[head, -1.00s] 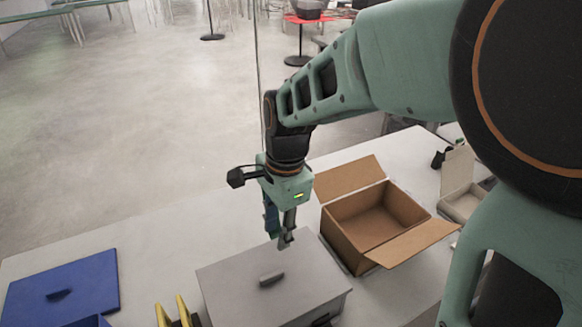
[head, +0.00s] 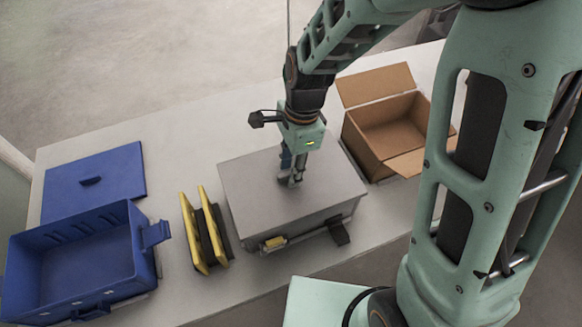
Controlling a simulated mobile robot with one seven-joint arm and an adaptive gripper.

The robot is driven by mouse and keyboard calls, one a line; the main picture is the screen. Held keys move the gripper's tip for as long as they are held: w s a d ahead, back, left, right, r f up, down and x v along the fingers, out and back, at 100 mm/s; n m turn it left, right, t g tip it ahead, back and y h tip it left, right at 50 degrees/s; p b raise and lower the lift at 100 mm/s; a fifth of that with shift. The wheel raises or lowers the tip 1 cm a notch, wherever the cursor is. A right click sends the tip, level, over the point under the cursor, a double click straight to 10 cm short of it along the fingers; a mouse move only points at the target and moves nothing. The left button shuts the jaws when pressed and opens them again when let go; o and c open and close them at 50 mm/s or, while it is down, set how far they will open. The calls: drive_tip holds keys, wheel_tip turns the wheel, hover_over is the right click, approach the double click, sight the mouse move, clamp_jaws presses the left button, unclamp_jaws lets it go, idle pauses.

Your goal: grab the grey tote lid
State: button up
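The grey tote lid (head: 257,192) lies flat on the grey tote (head: 310,222) near the middle of the table. My gripper (head: 291,178) points down at the middle of the lid, and its fingertips are at the lid's small handle. The handle is mostly hidden by the fingers. I cannot tell whether the fingers are closed on it or only beside it. The lid looks seated on the tote, with no clear gap.
An open cardboard box (head: 390,128) stands right of the tote. Two yellow-and-black upright pieces (head: 201,232) stand close on its left. Further left are an open blue tote (head: 75,262) and a flat blue lid (head: 112,178). The table (head: 180,135) is clear behind the tote.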

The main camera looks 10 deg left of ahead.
drive_tip(key=shift+f, duration=0.15)
clamp_jaws()
idle(0.5)
